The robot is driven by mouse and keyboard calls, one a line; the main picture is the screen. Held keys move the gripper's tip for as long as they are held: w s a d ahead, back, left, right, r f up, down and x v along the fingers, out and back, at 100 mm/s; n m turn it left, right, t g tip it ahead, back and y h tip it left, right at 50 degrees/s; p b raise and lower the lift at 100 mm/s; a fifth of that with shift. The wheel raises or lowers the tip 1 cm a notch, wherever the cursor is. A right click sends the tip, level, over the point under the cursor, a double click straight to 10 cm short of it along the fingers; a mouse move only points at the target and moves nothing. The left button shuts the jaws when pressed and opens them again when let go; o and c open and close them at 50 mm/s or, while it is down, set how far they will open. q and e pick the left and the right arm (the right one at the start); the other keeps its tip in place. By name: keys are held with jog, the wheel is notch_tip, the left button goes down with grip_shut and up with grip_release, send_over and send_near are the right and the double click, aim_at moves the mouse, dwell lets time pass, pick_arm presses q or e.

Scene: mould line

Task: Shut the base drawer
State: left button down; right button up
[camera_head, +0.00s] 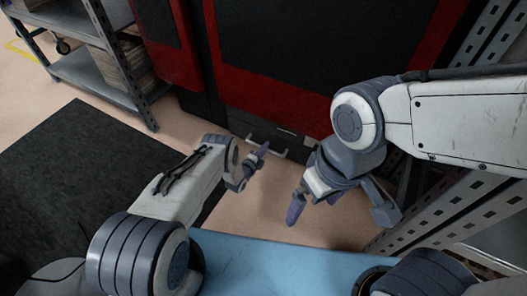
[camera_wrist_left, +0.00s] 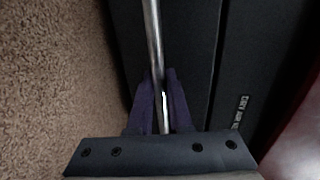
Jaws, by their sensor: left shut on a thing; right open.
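The base drawer (camera_head: 297,140) is a dark front low on the black and red machine, near the floor. It has a metal bar handle (camera_head: 282,153), which also shows in the left wrist view as a shiny rod (camera_wrist_left: 152,40). My left gripper (camera_head: 263,150) is at the left part of the handle. In the left wrist view its purple fingers (camera_wrist_left: 157,100) are shut around the bar. My right gripper (camera_head: 305,205) is open and empty, in front of the drawer and to its right. How far the drawer stands out is hard to tell.
A black and red machine (camera_head: 310,50) stands behind the drawer. A metal shelf (camera_head: 100,62) with stacked boards is at the upper left. A dark mat (camera_head: 75,165) lies on the floor at left. A perforated metal frame (camera_head: 455,205) is close on the right. A blue surface (camera_head: 275,265) is at the front.

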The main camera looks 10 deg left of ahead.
pick_arm(q)
jog(key=c, duration=0.8)
grip_release()
jog(key=shift+w+d, duration=0.1)
jog(key=shift+c, duration=0.2)
jog(key=p+v, duration=0.6)
jog(key=v, duration=0.4)
jog(key=shift+s, duration=0.3)
